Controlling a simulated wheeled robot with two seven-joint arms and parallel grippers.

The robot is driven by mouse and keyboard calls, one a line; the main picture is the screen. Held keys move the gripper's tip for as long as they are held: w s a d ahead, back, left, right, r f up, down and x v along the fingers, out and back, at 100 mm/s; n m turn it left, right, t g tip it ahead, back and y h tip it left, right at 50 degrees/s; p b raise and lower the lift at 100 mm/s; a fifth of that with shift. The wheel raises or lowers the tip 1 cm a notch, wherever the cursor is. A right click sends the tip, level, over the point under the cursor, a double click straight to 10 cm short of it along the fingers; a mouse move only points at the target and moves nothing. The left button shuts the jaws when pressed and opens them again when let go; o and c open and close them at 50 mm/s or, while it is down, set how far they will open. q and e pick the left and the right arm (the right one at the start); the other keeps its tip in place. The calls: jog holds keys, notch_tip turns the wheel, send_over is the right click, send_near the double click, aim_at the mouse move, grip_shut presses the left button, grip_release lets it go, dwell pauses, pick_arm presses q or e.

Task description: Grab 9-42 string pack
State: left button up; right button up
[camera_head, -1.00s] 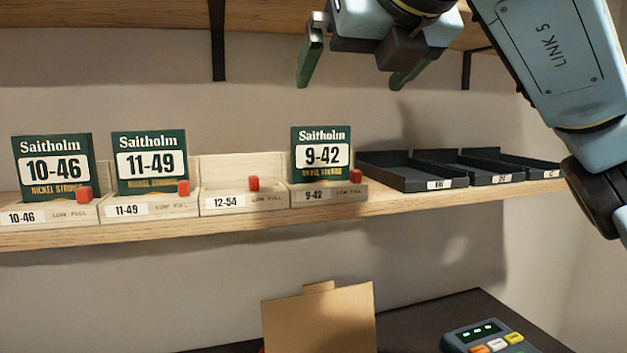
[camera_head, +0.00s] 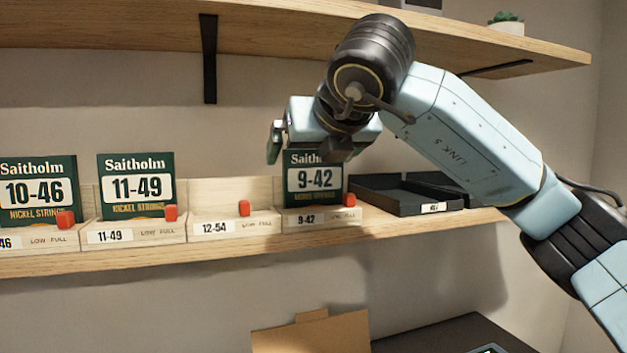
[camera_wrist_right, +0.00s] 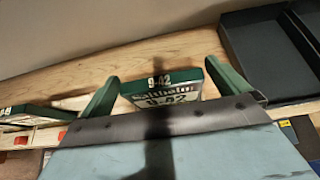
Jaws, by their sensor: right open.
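The 9-42 string pack (camera_head: 314,183) is a dark green Saitholm pack with a white number panel. It stands upright in its wooden slot on the lower shelf, its top partly hidden by my right gripper (camera_head: 305,150). In the right wrist view the pack (camera_wrist_right: 163,86) shows from above, between the two green fingers of the right gripper (camera_wrist_right: 168,85). The fingers are open, one on each side, with a gap visible on the left; I cannot tell whether the right one touches the pack. My left gripper is not in view.
The 11-49 pack (camera_head: 137,186) and 10-46 pack (camera_head: 38,192) stand to the left. The 12-54 slot (camera_head: 235,212) between is empty, with a red marker (camera_head: 244,208) on its front. Dark trays (camera_head: 405,195) lie right. An upper shelf (camera_head: 270,35) hangs above.

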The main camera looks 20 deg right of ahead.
jog(key=shift+x, duration=1)
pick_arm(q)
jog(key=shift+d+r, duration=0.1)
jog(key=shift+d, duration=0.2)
pick_arm(e)
jog(key=c, duration=0.9)
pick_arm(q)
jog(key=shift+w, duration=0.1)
pick_arm(e)
jog(key=shift+o, duration=0.2)
jog(key=shift+r, duration=0.1)
jog(key=shift+r, duration=0.1)
